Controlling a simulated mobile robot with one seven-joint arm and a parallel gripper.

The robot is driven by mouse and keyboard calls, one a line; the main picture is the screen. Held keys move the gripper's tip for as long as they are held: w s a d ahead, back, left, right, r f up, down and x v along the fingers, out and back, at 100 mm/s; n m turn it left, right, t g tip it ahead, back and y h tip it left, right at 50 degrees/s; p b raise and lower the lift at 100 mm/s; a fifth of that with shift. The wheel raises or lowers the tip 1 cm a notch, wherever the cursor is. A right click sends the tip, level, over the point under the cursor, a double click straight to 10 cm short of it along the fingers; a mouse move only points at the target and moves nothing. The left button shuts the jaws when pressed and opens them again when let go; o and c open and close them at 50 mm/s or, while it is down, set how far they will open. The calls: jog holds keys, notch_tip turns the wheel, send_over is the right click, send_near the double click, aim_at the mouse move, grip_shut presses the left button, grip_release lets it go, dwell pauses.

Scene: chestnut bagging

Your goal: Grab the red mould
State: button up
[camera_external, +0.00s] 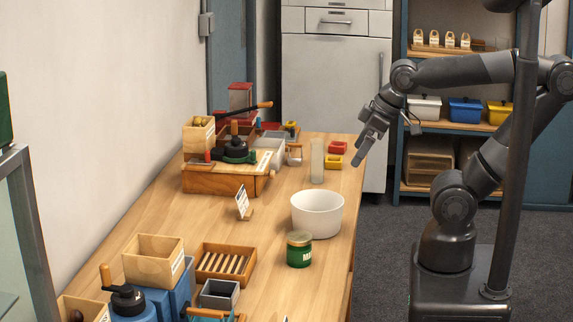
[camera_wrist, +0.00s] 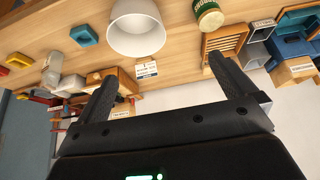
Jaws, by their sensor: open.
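A small red mould (camera_external: 338,147) lies near the right edge of the wooden table, toward its far end, just behind a yellow mould (camera_external: 333,161). In the wrist view, the yellow mould (camera_wrist: 20,60) is at the left, and a red-orange piece (camera_wrist: 3,71), apparently the red mould, is cut off by the left edge. My gripper (camera_external: 362,152) is above and to the right of the moulds, beyond the table edge in the picture. In the wrist view, its two fingers (camera_wrist: 163,76) are spread wide with nothing between them.
A blue mould (camera_wrist: 85,33) lies near the white bowl (camera_external: 317,222). A green jar (camera_external: 299,256) stands in front of the bowl. A clear cylinder (camera_external: 317,160) stands left of the moulds. A wooden box (camera_external: 225,182) and clutter fill the table's far left.

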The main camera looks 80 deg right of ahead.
jog(key=c, duration=0.5)
